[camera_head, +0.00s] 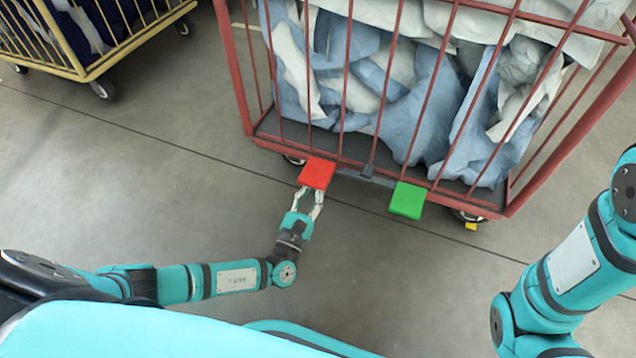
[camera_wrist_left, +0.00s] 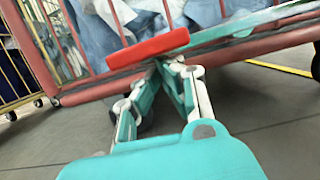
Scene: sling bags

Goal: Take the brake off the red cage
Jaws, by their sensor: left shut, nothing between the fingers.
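The red cage (camera_head: 343,95) stands upper right in the head view, with a red pedal (camera_head: 317,173) and a green pedal (camera_head: 407,200) on a dark bar along its near lower edge. The red pedal also shows in the wrist view (camera_wrist_left: 148,48). My left gripper (camera_head: 311,192) is shut and empty, its fingertips close under the near edge of the red pedal. In the wrist view the fingertips (camera_wrist_left: 170,63) meet just below that pedal; I cannot tell if they touch it. My right arm shows at the right, but its gripper is out of view.
The red cage holds crumpled blue and white cloth (camera_head: 430,95). Its casters (camera_head: 468,216) show under the base, one with a yellow part. A yellow cage (camera_head: 85,70) with dark contents stands at the upper left. The grey floor between the cages is clear.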

